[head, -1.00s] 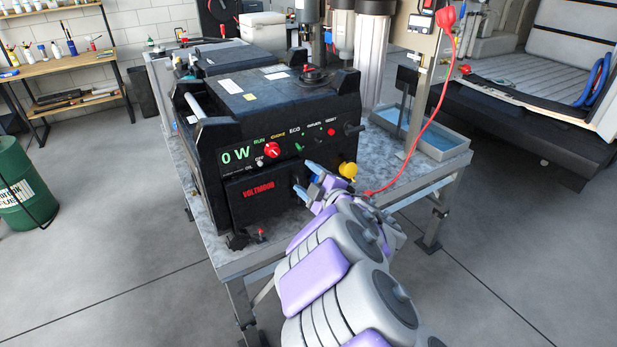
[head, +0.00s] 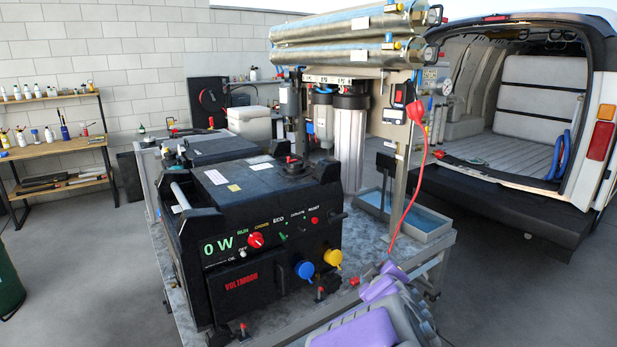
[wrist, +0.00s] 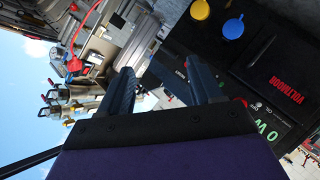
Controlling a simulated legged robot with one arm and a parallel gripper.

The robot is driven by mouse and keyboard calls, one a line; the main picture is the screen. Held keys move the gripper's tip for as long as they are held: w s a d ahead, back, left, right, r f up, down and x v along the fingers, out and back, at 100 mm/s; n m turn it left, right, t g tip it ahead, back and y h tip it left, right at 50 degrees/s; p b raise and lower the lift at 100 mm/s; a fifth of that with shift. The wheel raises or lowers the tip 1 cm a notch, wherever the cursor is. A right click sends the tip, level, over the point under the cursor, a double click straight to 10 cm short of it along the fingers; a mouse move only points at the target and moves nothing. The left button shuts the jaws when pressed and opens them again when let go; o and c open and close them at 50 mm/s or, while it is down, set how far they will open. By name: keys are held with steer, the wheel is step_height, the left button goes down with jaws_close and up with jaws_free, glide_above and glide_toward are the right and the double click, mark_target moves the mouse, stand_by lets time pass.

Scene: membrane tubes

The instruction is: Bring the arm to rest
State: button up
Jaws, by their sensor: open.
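My arm (head: 354,332) is low at the bottom right of the head view, in front of the bench's near edge. Its fingertips cannot be made out there. In the wrist view my gripper (wrist: 159,68) shows two dark fingers spread apart with nothing between them. The black generator (head: 270,232) stands on the bench, its panel reading 0 W. It also shows on the right of the wrist view (wrist: 250,75), turned on its side. Its blue cap (head: 304,269) and yellow cap (head: 333,257) are in plain view, clear of the gripper.
The metal bench (head: 285,326) carries the generator and a shallow water tray (head: 425,228). Silver membrane tubes (head: 350,28) lie above filter housings (head: 350,140). A red cable (head: 424,170) hangs at the right, close to my arm. A van (head: 500,190) stands behind; floor is clear at right.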

steer(key=s+d+f+m+g+h, duration=0.1)
steer(key=s+d+f+m+g, duration=0.2)
steer(key=s, duration=0.6)
steer(key=s+d+f+m+g+h, duration=0.2)
steer(key=s+d+m+g, duration=0.15)
steer(key=s, duration=0.55)
steer(key=s+a+g+y, duration=0.1)
steer(key=s+a+g, duration=0.2)
steer(key=s, duration=0.5)
steer(key=s+a+f+m+g+y, duration=0.1)
steer(key=s+a+g, duration=0.1)
steer(key=s, duration=0.7)
steer(key=s+a+f+m+g+y, duration=0.1)
steer(key=s+a+g+y, duration=0.1)
steer(key=s, duration=0.7)
steer(key=shift+a+g, duration=0.8)
steer(key=shift+g, duration=0.35)
steer(key=shift+f, duration=0.1)
